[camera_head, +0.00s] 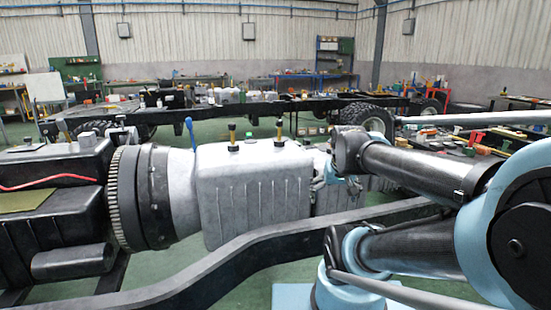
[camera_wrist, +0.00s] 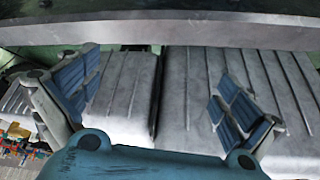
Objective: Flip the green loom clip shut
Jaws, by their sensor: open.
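I cannot make out a green loom clip for certain in either view. A small green piece (camera_head: 249,135) sits on top of the grey gearbox housing (camera_head: 225,190) in the head view, too small to tell what it is. My gripper (camera_head: 322,184) is at the right end of that housing, partly hidden by my arm. In the wrist view my gripper (camera_wrist: 155,85) is open, its blue-padded fingers wide apart, with nothing between them. Ribbed grey casing (camera_wrist: 195,75) with a dark seam lies behind the fingers.
A dark chassis rail (camera_head: 250,250) curves along the near side of the gearbox. A black engine block (camera_head: 50,225) stands at the left. A blue-topped lever (camera_head: 189,128) and dark-topped yellow posts (camera_head: 279,128) rise near the housing. Small coloured parts (camera_wrist: 18,132) show at the wrist view's left edge.

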